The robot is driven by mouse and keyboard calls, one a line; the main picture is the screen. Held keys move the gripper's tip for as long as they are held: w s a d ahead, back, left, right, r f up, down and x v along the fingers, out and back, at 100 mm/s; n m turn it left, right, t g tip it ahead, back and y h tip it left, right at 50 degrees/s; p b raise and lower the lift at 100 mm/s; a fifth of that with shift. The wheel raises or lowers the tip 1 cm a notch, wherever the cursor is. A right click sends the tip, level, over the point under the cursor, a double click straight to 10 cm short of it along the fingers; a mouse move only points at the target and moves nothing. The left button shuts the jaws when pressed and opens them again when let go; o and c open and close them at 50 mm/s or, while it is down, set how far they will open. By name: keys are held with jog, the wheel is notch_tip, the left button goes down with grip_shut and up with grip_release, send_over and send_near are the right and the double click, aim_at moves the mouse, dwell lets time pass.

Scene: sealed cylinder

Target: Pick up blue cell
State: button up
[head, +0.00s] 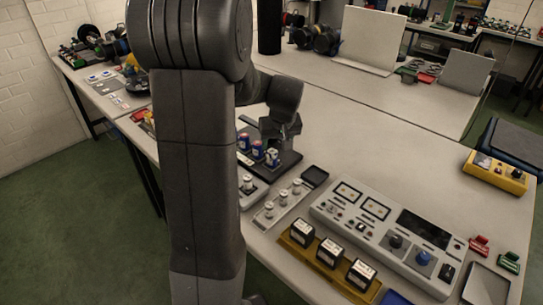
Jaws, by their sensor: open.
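Several small blue cells with light tops stand upright in a row on a black tray (287,165), just right of my arm in the head view. One blue cell (243,141) is at the left, another blue cell (257,150) is in the middle, and a third blue cell (272,157) is at the right. My gripper (279,143) is open, pointing down over the back of the tray, close behind the right cell. I cannot tell whether it touches that cell. My arm may hide part of the row's left end.
A metal rack with white-topped cylinders (269,209) lies in front of the tray. A grey control console (386,229) and black blocks in a yellow holder (330,251) are at the right. A yellow box (496,173) stands at the far right.

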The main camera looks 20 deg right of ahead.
aim_at(272, 152)
jog(key=x, duration=0.4)
jog(key=shift+f, duration=0.15)
jog(key=shift+a+p+x, duration=0.15)
jog(key=shift+x, duration=1.15)
jog(key=shift+a+p+x, duration=0.15)
jog(key=shift+x, duration=1.15)
jog(key=shift+w, duration=0.15)
jog(key=shift+c, duration=0.3)
jog(key=c, duration=1)
